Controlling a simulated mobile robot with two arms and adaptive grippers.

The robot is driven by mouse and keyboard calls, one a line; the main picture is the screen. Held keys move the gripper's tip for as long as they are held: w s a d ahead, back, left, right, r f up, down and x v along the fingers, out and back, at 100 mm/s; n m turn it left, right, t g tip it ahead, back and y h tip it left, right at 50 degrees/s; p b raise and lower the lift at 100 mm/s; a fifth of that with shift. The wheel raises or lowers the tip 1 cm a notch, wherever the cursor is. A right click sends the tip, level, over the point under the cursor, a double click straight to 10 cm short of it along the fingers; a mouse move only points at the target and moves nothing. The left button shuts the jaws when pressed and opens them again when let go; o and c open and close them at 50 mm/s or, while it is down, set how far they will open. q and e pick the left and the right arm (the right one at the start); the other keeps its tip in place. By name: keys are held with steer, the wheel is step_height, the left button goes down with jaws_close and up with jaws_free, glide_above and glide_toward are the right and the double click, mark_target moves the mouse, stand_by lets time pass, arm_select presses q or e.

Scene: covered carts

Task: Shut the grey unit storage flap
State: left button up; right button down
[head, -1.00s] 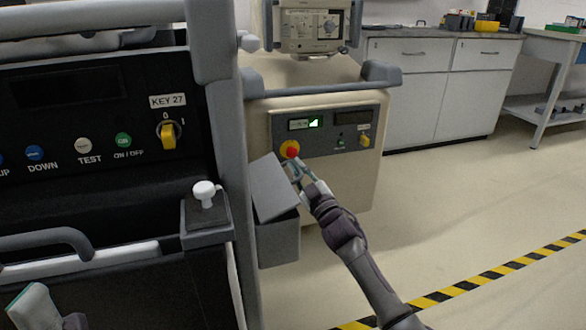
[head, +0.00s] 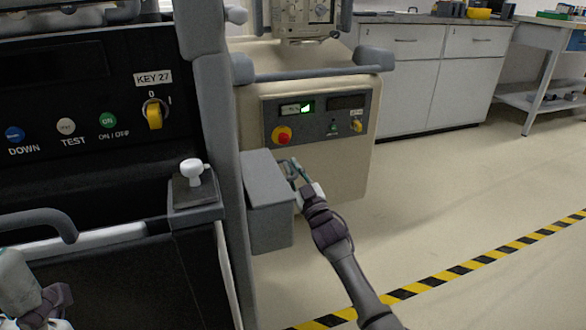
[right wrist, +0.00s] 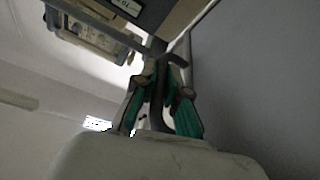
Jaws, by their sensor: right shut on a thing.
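In the head view the flap lies almost level over the box; a small remaining gap cannot be ruled out. My right gripper (head: 290,170) is at the flap's right edge, shut on it. In the right wrist view its green-padded fingers (right wrist: 162,90) close around a dark narrow part. My left arm shows only in part at the lower left; its fingertips are not visible.
The beige cart's panel (head: 320,118) has a red knob (head: 282,135) just above the flap. A dark cart with a KEY 27 panel (head: 60,90) stands close on the left. Grey cabinets (head: 425,75) are behind. The floor at the right is clear.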

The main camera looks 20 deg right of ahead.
steer(key=shift+f, duration=0.1)
steer(key=c, duration=1.5)
jaws_free()
steer(key=v, duration=1.2)
